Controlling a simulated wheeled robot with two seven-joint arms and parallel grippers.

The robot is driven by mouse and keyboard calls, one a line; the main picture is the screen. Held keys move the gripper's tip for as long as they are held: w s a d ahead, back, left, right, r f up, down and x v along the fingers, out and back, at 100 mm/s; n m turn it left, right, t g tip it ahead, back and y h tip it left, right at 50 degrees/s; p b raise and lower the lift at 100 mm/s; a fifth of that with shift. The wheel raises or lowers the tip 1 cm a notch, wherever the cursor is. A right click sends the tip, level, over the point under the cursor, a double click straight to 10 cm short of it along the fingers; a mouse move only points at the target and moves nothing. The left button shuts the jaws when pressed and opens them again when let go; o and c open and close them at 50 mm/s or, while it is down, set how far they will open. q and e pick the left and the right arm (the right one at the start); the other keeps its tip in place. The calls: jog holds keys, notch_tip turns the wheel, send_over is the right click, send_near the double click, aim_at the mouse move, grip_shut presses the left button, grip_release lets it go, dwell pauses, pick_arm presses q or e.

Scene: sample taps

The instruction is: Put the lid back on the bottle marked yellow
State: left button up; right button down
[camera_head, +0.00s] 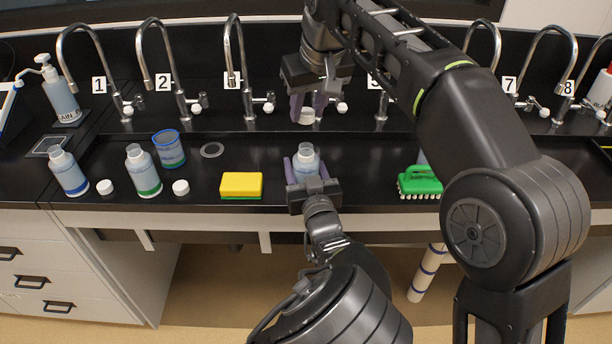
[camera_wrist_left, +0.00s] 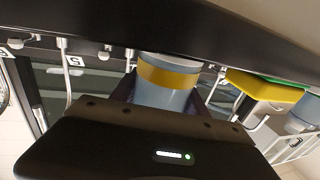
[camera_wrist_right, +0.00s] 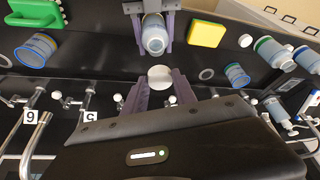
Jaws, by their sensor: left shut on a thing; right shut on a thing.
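A white lid (camera_head: 306,116) is held in my right gripper (camera_head: 308,106), beyond the bottle in the head view. In the right wrist view the lid (camera_wrist_right: 160,77) sits between the right fingertips, apart from the open mouth of the bottle (camera_wrist_right: 154,38). The bottle's band is hidden in the head view.
A yellow sponge (camera_head: 241,184) lies left of the bottle and a green brush (camera_head: 420,182) right. Blue-marked (camera_head: 68,172) and green-marked (camera_head: 143,171) open bottles stand at left with loose lids (camera_head: 105,187) beside them. A blue-rimmed cup (camera_head: 169,148) stands behind. Taps line the back.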

pick_arm(q)
grip_shut()
pick_arm(e)
jog(key=shift+f, duration=0.1)
send_over(306, 147)
jog(key=shift+s+d+f, duration=0.1)
jog(key=shift+s+f, duration=0.15)
jog(key=shift+f, duration=0.95)
jog(key=shift+s+d+f, duration=0.1)
jog(key=shift+s+f, duration=0.1)
jog(key=shift+f, duration=0.95)
jog(key=shift+f, duration=0.1)
jog(key=shift+f, duration=0.8)
jog(key=shift+f, duration=0.55)
